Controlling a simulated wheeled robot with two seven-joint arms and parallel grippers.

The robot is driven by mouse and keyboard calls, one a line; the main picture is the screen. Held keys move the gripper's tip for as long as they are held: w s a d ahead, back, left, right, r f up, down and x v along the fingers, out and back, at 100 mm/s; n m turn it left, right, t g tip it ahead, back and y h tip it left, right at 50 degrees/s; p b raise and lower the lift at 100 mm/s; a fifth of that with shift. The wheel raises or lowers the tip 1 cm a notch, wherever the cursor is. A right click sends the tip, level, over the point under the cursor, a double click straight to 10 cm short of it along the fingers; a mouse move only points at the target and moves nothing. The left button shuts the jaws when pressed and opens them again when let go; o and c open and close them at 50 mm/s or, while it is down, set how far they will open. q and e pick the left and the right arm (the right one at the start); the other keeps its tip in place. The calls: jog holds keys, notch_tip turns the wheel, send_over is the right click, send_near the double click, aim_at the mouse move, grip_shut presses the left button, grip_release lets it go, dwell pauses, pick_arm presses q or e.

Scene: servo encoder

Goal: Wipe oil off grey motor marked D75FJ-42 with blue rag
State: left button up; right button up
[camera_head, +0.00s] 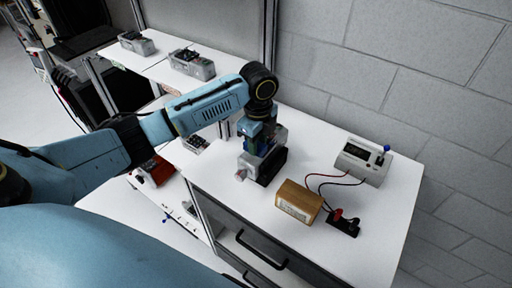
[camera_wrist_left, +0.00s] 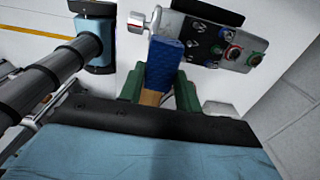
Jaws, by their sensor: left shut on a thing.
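My left gripper (camera_head: 258,138) points down at the grey motor (camera_head: 273,134) on the white cabinet top and partly hides it. A black block (camera_head: 269,168) sits at the motor's base. In the left wrist view, the green fingers of the left gripper (camera_wrist_left: 158,92) are shut on the blue rag (camera_wrist_left: 165,62), with a tan part below it. The rag lies beside the grey motor body (camera_wrist_left: 202,45), which carries red and green round fittings. I cannot tell whether the rag touches the motor. The marking and any oil cannot be made out. My right gripper is not in view.
A brown box (camera_head: 298,201) with a label stands right of the motor. The grey block wall (camera_head: 400,60) bounds the back. The cabinet's front right is clear.

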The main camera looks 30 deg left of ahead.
aim_at(258, 145)
pick_arm(q)
jog(key=shift+r, duration=1.5)
